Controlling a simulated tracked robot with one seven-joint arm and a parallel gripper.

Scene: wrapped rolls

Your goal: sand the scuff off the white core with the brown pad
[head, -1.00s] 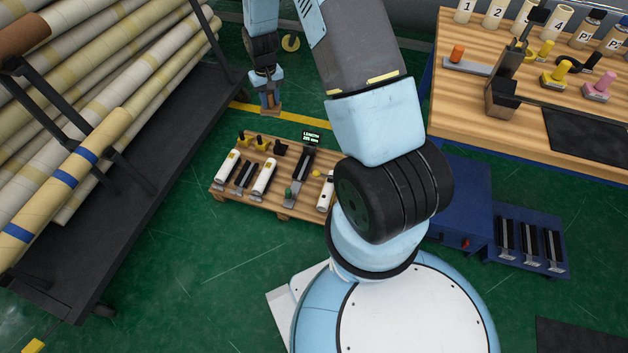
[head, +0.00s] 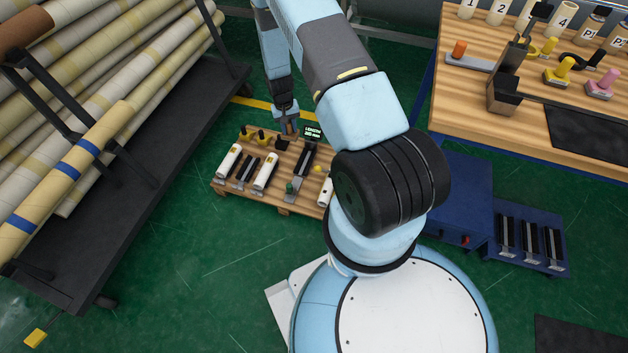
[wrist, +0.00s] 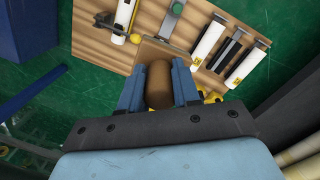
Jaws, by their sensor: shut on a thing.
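My gripper (head: 288,127) is shut on the brown pad (wrist: 160,52), gripping its rounded brown handle (wrist: 159,86) between the blue fingers. In the head view the gripper hangs over the far edge of the wooden pallet board (head: 222,190), near the small length display. White cores lie on this board: one at the left (head: 229,161), one in the middle (head: 265,172) and one at the right (head: 326,191), partly hidden by my arm. The wrist view shows them too, beyond and beside the pad. I cannot tell which core bears the scuff. The pad appears apart from the cores.
The display (head: 312,133), black holders (head: 245,170), a green-knobbed tool (head: 289,188) and yellow pieces (head: 262,138) crowd the board. A roll rack (head: 150,150) stands left, a workbench (head: 480,120) and blue cabinet (head: 462,195) right. Green floor is open in front of the board.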

